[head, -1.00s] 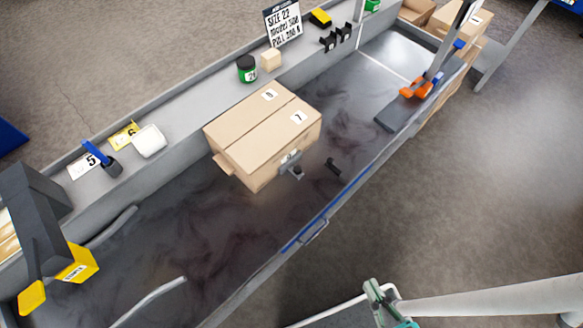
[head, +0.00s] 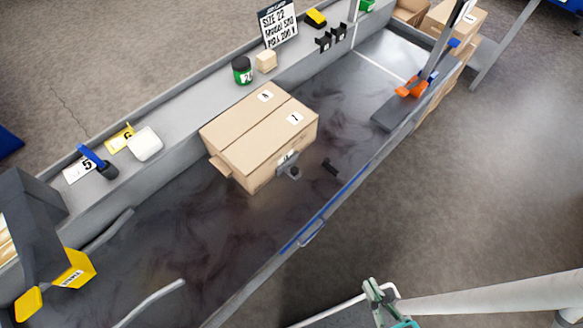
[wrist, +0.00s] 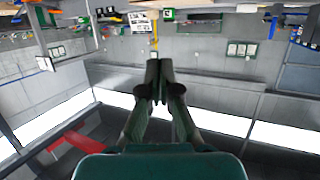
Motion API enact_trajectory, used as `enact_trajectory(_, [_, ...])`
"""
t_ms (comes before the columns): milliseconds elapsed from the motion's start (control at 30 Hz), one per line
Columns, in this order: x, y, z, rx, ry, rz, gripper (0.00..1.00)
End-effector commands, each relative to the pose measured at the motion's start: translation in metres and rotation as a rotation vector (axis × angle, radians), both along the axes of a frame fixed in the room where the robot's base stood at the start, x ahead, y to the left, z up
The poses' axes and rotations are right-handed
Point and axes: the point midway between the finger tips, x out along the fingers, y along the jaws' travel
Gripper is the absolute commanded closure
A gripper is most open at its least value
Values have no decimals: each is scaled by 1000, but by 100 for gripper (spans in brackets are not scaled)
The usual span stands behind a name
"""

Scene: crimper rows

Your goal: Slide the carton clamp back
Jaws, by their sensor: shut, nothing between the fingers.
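A closed brown carton (head: 258,140) with number labels on top sits on the dark bench bed. A small grey bracket with a dark knob (head: 292,171) is at its lower near side, seemingly the carton clamp. A short black piece (head: 329,166) stands on the bed just right of it; I cannot tell if it belongs to the clamp. In the wrist view my gripper (wrist: 156,82) is shut and empty, pointing toward a wall, with no carton or clamp visible. In the head view part of my arm shows at the bottom right, outside the bench and away from the carton; the fingertips cannot be made out.
The bench's near rail has a blue strip (head: 341,202). A dark plate with an orange-handled tool (head: 411,88) is at the far right end. A yellow-handled machine (head: 74,269) is at the left. The back ledge holds a green jar (head: 242,71) and a sign (head: 278,24). Open floor lies at right.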

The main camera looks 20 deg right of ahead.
Motion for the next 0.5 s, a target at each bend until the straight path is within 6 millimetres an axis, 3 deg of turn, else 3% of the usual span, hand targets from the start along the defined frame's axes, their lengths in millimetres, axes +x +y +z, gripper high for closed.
enact_trajectory(33, [0,0,0,0,0,0,88])
enact_trajectory(200, [11,-1,-16,-13,25,-4,45])
enact_trajectory(500, [68,-5,-95,-84,190,8,45])
